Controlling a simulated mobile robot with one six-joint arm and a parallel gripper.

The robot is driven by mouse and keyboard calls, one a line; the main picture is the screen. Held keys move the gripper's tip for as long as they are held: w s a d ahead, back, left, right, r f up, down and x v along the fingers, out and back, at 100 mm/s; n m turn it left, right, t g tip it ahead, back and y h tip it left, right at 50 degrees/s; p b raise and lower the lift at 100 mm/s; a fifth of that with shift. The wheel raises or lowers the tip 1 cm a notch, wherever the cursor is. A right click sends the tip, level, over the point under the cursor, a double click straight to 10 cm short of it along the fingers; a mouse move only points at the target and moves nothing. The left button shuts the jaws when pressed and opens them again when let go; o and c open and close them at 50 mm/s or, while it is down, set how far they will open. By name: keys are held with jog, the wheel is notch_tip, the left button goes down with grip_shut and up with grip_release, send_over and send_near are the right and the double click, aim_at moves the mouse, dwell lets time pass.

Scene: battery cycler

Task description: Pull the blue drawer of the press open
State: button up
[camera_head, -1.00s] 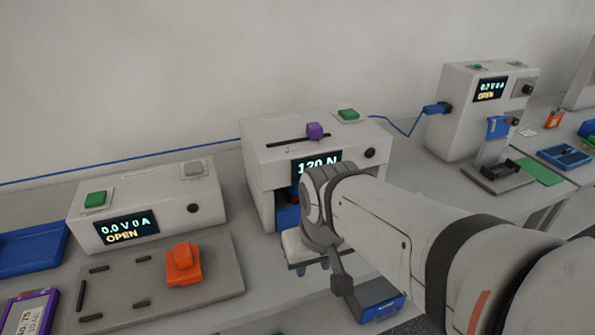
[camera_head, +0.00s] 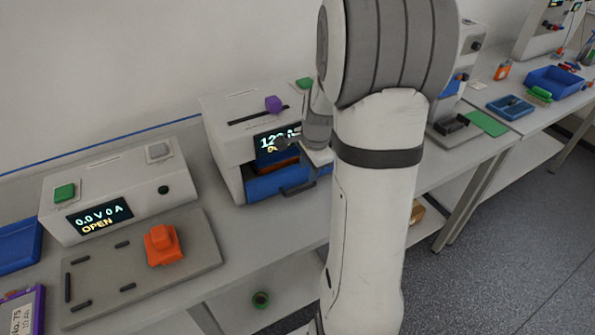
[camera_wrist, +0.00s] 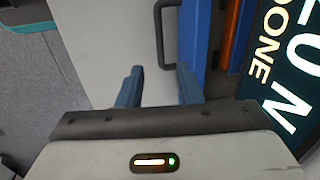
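The press (camera_head: 222,135) is a pale box on the bench with a purple knob on top and a lit display. Its blue drawer (camera_head: 268,186) sits low in the front and has a dark bar handle (camera_head: 297,188). In the wrist view, the blue drawer front (camera_wrist: 190,40) and dark handle (camera_wrist: 159,35) are ahead of my gripper (camera_wrist: 160,88). Its two blue fingers are spread, with the handle beyond the gap and nothing visible between them. In the head view my arm hides the fingers and the drawer's right end.
An orange piece (camera_head: 285,163) shows at the drawer. Left of the press stand a pale box reading OPEN (camera_head: 120,190) and a grey plate (camera_head: 195,255) bearing an orange block (camera_head: 162,245). A machine and blue trays (camera_head: 510,107) are at right. Floor lies before the bench.

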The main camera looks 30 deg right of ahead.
aim_at(306, 189)
jog(key=f, duration=0.2)
jog(key=w+f, duration=0.1)
jog(key=f, duration=0.4)
jog(key=shift+w+f+p, duration=0.3)
jog(key=shift+f, duration=0.05)
grip_shut()
